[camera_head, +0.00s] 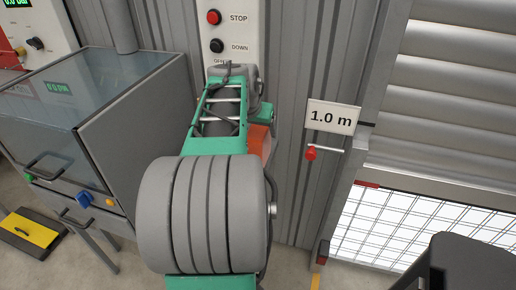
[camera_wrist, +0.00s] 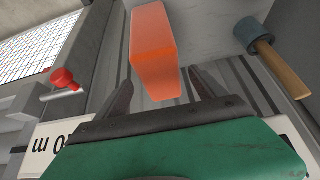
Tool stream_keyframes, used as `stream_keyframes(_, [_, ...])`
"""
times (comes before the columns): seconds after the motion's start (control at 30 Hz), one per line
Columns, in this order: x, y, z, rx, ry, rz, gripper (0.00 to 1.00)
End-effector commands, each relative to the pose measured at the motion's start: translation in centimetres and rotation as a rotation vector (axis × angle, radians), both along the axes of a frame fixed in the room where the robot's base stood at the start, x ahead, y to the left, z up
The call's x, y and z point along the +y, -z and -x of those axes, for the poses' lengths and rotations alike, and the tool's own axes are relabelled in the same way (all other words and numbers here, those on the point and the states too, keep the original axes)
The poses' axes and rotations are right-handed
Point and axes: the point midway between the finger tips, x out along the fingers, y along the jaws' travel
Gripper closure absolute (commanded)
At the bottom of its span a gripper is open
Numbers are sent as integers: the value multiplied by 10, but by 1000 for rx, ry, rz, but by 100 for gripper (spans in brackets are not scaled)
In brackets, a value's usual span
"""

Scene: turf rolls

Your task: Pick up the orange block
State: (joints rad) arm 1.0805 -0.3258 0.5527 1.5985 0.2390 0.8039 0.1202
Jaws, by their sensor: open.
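The orange block (camera_wrist: 153,45) shows in the upper middle of the wrist view, its narrower end toward my gripper. My gripper (camera_wrist: 161,78) is open, with two dark fingers apart and the near end of the block between their tips in the picture. I cannot tell whether the fingers touch it or stop short. In the head view my arm hides my gripper. An orange surface (camera_head: 262,142) shows past the right side of my arm; I cannot tell if it is the block.
A mallet (camera_wrist: 256,36) with a blue head lies right of the block in the wrist view. A red-knobbed lever (camera_head: 311,153) sits below the "1.0 m" sign (camera_head: 333,117) on the wall. A grey cabinet (camera_head: 130,110) stands at left, a roller shutter (camera_head: 450,90) at right.

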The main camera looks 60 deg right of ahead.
Motion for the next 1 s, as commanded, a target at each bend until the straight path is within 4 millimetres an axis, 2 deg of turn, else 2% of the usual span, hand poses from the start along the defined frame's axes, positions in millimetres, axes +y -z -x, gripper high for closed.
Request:
stream_keyframes(0.1, [-10, 21, -2, 2, 0, -5, 20])
stream_keyframes(0.2, [-16, 31, -3, 0, 0, -3, 20])
stream_keyframes(1.0, [-17, 37, -4, 0, -2, -2, 20])
